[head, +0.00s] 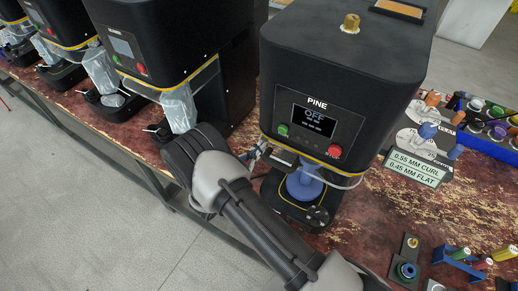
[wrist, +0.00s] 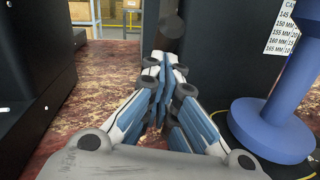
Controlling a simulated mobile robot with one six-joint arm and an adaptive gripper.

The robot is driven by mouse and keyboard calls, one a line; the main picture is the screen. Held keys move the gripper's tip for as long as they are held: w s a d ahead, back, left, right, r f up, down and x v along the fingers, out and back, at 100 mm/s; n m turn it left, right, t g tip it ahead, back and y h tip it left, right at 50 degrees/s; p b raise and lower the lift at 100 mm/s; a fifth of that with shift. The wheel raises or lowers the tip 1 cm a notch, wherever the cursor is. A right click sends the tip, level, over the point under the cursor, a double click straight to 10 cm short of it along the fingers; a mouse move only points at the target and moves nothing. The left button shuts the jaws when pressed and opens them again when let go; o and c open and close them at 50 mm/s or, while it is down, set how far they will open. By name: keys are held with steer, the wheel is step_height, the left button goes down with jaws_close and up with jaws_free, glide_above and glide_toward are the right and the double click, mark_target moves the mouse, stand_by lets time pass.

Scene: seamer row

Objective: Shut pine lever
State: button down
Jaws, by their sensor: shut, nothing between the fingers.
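The PINE machine (head: 310,95) is a black seamer with a small screen reading OFF, a green button on the left and a red one on the right. A blue spool-shaped piece (head: 303,185) stands under its head; it also shows at the right of the wrist view (wrist: 270,125). My gripper (wrist: 160,70) is shut and empty, beside the machine's left side. A dark upright bar (wrist: 170,28) stands just beyond the fingertips and may be the pine lever; I cannot tell whether they touch. In the head view my wrist hides most of this area.
More black machines (head: 160,40) stand in a row to the left, with grey bags at their fronts. Right of PINE are a label sign (head: 417,168), a blue rack (head: 490,128) and small coloured parts on the worn red bench (head: 350,235).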

steer(key=f+v, duration=0.2)
steer(key=v, duration=1)
steer(key=shift+f, duration=0.3)
steer(key=shift+a, duration=0.15)
